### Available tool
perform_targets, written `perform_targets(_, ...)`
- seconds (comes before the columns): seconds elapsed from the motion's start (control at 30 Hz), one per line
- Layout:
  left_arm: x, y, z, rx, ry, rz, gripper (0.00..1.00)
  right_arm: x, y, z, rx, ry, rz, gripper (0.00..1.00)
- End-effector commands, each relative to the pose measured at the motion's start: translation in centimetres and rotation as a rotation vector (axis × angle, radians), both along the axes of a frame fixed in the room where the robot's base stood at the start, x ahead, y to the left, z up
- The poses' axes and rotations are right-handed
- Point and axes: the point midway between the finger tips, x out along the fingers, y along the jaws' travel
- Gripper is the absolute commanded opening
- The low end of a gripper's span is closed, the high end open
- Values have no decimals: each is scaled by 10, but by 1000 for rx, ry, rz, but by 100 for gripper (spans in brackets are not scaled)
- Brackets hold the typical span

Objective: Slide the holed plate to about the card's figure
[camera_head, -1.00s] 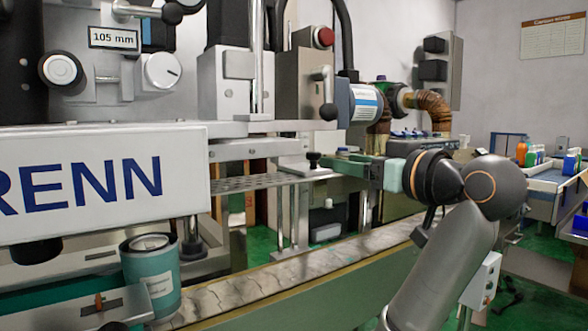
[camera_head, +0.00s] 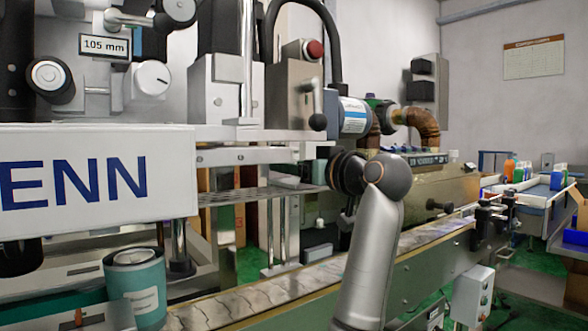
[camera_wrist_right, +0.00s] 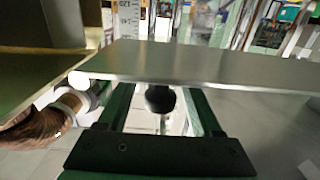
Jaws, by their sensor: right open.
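The card (camera_head: 104,46) reads "105 mm" and is fixed at the upper left of the machine in the head view. A thin slotted plate (camera_head: 262,193), apparently the holed plate, lies nearly edge-on below the machine's beam; my right wrist covers its right end. My right gripper is hidden behind that wrist in the head view. In the right wrist view my right gripper (camera_wrist_right: 161,97) is open, with a green finger on each side of a black knob (camera_wrist_right: 160,99). I cannot tell whether they touch it. A grey metal plate (camera_wrist_right: 190,62) crosses above the fingers. My left gripper is not in view.
A scale strip (camera_wrist_right: 128,22) with figures stands beyond the grey plate in the right wrist view. A teal can (camera_head: 136,290) stands by the conveyor (camera_head: 255,298) at front left. A brown hose (camera_head: 418,122) and motor (camera_head: 348,115) sit beyond my wrist.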

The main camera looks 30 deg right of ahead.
Motion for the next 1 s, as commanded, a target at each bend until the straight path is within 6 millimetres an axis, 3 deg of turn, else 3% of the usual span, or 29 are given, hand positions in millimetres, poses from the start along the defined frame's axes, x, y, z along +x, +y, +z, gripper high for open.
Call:
perform_targets(0.27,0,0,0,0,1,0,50,1,0,0,0,0,0,66)
perform_targets(0.83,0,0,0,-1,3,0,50,1,0,0,0,0,0,2)
perform_targets(1.0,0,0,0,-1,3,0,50,1,0,0,1,0,0,0)
